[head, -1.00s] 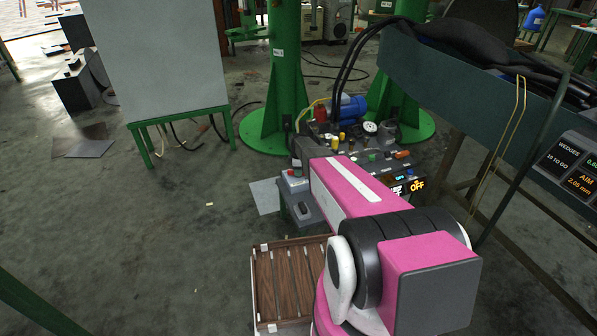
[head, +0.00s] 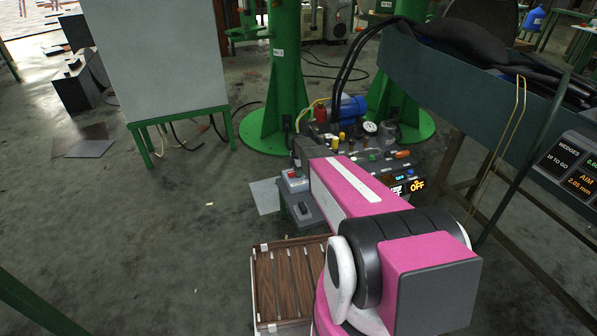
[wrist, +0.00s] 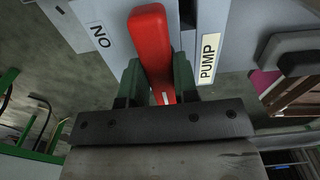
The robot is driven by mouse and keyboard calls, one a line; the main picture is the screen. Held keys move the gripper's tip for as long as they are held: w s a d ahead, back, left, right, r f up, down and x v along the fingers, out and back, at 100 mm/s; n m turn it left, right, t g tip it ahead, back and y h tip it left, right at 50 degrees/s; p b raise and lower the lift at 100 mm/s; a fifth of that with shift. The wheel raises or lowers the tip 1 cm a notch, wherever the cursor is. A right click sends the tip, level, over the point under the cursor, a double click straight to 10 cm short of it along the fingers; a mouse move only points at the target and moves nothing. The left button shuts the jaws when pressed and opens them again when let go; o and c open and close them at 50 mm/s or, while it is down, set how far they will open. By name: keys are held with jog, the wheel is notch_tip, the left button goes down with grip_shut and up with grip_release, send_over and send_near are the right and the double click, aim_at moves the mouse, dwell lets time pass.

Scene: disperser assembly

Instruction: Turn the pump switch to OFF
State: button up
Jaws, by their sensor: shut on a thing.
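The pump switch's red handle (wrist: 152,42) stands in the upper middle of the wrist view. My gripper (wrist: 158,85) is shut on it, with one dark green finger on each side of the handle. A white PUMP label (wrist: 208,58) is on the grey housing to the right. Another white label (wrist: 99,36), whose letters look like NO in this view, is to the left of the handle. My pink arm hides part of the bench there.
A panel display with orange OFF lettering (head: 417,185) is on the bench right of my arm. A slatted wooden crate (head: 288,270) is below the bench. A blue motor (head: 350,107) and hoses are behind. Open floor lies to the left.

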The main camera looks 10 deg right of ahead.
jog(key=o, duration=0.9)
jog(key=shift+r, duration=0.1)
notch_tip(320, 180, up, 11)
jog(key=shift+f, duration=0.2)
jog(key=shift+s, duration=0.1)
jog(key=s+r+m, duration=0.2)
jog(key=s+m, duration=0.4)
jog(key=s, duration=0.3)
jog(key=s+r+m, duration=0.3)
jog(key=s+m, duration=0.4)
jog(key=s, duration=0.3)
jog(key=s+r+m, duration=0.2)
jog(key=s+m, duration=0.5)
jog(key=s, duration=0.2)
jog(key=shift+s+r, duration=0.25)
jog(key=shift+r, duration=0.1)
